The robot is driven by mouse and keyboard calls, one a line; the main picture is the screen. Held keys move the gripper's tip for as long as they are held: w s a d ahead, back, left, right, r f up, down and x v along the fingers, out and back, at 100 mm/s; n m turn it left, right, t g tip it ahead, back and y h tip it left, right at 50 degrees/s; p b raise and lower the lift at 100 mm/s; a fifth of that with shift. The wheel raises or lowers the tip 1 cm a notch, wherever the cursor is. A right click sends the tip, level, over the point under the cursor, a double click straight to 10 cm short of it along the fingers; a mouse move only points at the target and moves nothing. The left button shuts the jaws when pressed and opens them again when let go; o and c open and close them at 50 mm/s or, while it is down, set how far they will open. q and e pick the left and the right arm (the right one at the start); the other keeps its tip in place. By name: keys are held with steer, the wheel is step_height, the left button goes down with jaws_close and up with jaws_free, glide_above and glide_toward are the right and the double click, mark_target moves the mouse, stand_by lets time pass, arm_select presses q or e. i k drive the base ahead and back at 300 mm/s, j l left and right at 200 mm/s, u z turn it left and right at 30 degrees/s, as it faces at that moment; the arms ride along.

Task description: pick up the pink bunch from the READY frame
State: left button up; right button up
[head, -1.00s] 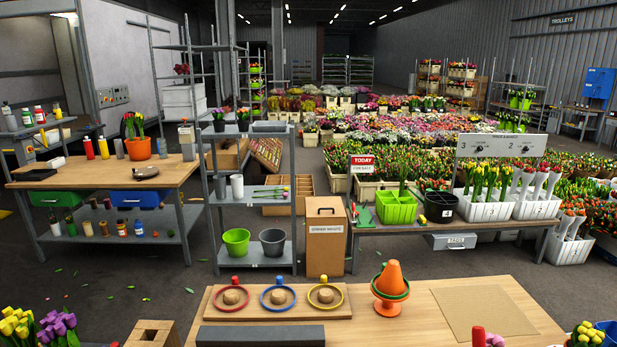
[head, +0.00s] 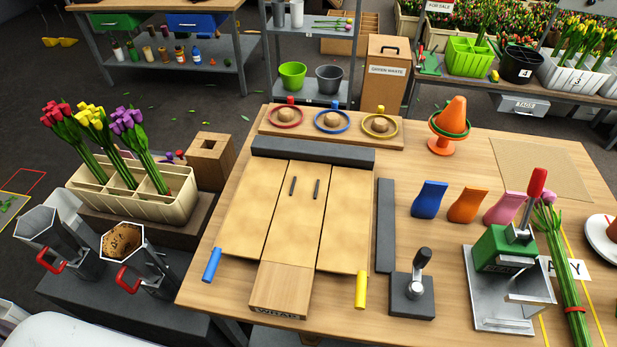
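A tulip bunch with pinkish heads (head: 545,216) lies at the right of the wooden table, its green stems running toward the front edge with a red band around them. It lies across yellow lines (head: 592,302) beside a white label (head: 572,269) whose visible letters end in "Y"; this looks like the READY frame. Its heads are partly hidden behind the red-handled green tool (head: 497,250). Neither of my grippers is in view.
A cream crate (head: 178,203) at the left holds red, yellow and purple tulips. A wrapping board (head: 296,220) fills the table's middle. A black lever block (head: 413,295), coloured clips and an orange cone (head: 452,115) stand on the table. A white plate (head: 600,240) is near the right edge.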

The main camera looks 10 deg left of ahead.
mark_target(573, 310)
steer(key=z, duration=1.4)
